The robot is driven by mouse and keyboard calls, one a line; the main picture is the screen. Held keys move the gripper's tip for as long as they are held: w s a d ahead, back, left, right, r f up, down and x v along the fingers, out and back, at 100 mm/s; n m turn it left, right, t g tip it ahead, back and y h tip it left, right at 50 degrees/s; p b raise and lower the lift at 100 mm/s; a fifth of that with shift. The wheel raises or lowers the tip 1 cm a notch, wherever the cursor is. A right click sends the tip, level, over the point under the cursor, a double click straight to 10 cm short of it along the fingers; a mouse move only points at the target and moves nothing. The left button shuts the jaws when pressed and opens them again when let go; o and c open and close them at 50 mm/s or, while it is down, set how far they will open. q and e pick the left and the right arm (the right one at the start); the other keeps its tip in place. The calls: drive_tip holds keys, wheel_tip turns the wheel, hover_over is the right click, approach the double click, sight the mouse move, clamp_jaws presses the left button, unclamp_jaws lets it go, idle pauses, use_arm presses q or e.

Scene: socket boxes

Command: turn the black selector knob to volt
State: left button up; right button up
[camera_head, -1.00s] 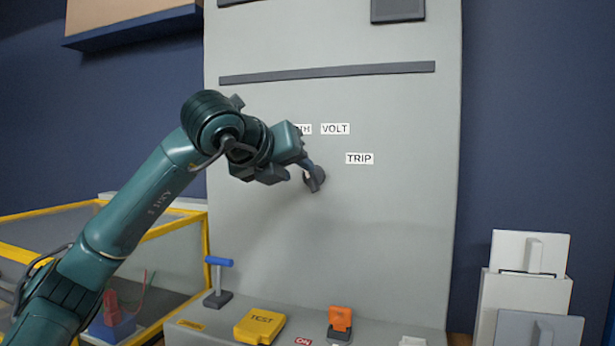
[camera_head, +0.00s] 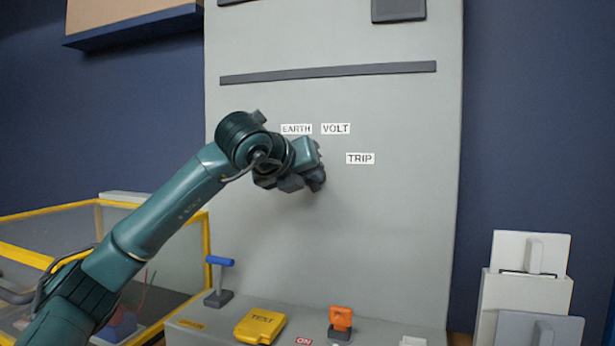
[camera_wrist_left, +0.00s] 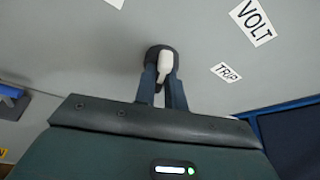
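The black selector knob (camera_wrist_left: 153,55) has a pale grip bar and sits on the grey panel in the left wrist view. My left gripper (camera_wrist_left: 162,80) is at the knob, with one finger on each side of the pale bar. The gap between the fingers is narrow, and I cannot tell whether they press on the bar. In the head view my left gripper (camera_head: 318,178) covers most of the knob. The VOLT label (camera_head: 335,128) is up and right of the knob. It also shows in the left wrist view (camera_wrist_left: 253,22). My right gripper is not in view.
The EARTH label (camera_head: 296,129) and TRIP label (camera_head: 360,158) are near the knob. Below stand a blue-topped lever (camera_head: 219,262), a yellow TEST block (camera_head: 260,326) and an orange switch (camera_head: 340,318). A yellow-framed case (camera_head: 208,240) is at left.

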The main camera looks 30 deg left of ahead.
use_arm(q)
clamp_jaws()
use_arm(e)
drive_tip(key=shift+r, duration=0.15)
use_arm(q)
drive_tip(key=shift+d+m+g+y+p, duration=0.2)
drive_tip(key=shift+m+y+p, duration=0.3)
drive_tip(key=shift+m+y, duration=0.8)
drive_tip(key=shift+d+m+g+y+p, duration=0.1)
drive_tip(key=shift+m+g+y+p, duration=0.4)
drive_tip(key=shift+m, duration=1.2)
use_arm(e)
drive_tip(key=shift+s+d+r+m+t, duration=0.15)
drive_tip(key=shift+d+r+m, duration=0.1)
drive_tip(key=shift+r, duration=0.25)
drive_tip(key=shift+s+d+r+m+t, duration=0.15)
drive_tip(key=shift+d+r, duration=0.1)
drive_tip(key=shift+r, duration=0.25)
use_arm(q)
drive_tip(key=shift+y, duration=0.3)
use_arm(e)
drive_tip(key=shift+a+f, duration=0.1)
use_arm(q)
drive_tip(key=o, duration=0.5)
unclamp_jaws()
drive_tip(key=shift+a, duration=0.1)
